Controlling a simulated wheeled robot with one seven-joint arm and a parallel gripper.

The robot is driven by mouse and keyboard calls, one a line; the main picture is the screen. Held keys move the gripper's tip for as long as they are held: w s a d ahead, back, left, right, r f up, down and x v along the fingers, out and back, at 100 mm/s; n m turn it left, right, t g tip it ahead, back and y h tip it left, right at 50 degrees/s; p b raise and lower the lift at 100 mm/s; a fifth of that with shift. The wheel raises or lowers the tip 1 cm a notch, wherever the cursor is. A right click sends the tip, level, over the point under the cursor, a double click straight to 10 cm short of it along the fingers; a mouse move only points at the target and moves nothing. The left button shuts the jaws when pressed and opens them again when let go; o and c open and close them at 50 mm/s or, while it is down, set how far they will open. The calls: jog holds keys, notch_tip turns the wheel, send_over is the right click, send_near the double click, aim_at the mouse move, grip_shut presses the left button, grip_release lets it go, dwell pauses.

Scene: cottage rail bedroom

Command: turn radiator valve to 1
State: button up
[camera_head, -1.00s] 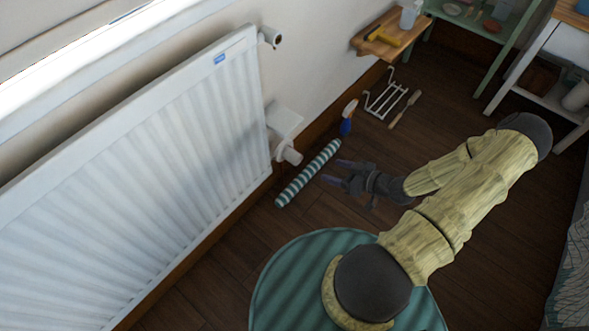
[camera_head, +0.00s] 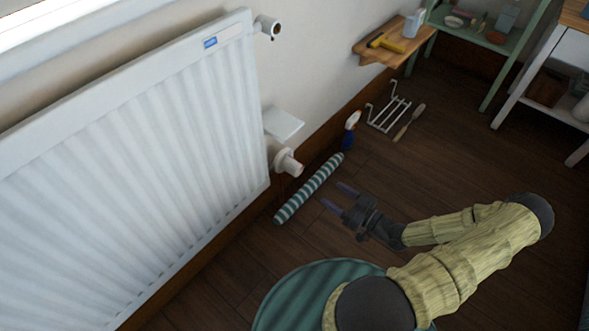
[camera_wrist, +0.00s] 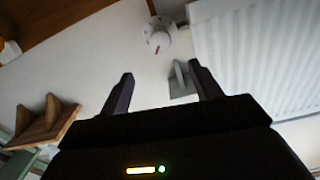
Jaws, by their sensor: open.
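The radiator valve (camera_head: 288,162) is a white round knob at the lower right corner of the white radiator (camera_head: 190,150), beside the wall. In the wrist view the valve (camera_wrist: 158,36) shows its face with a red mark, beyond my fingertips and between them across the picture; its setting is too small to read. My gripper (camera_head: 335,196) is open and empty, to the lower right of the valve and apart from it. Its two dark fingers (camera_wrist: 161,82) also show in the wrist view, touching nothing.
A striped roll (camera_head: 309,188) lies on the floor by the wall near my gripper. A spray bottle (camera_head: 350,132), a white rack (camera_head: 390,113) and a brush (camera_head: 409,122) are farther back. A small wooden shelf (camera_head: 366,50) juts from the wall.

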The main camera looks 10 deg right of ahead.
aim_at(300, 173)
jog(key=b+x, duration=0.5)
jog(key=x, duration=1)
jog(key=shift+w+a+f+b, duration=0.15)
jog(key=shift+a+f+b, duration=0.05)
jog(key=shift+b, duration=0.15)
jog(key=shift+w+a+r, duration=0.15)
jog(key=shift+w+a, duration=0.2)
jog(key=shift+w, duration=0.15)
jog(key=c, duration=1)
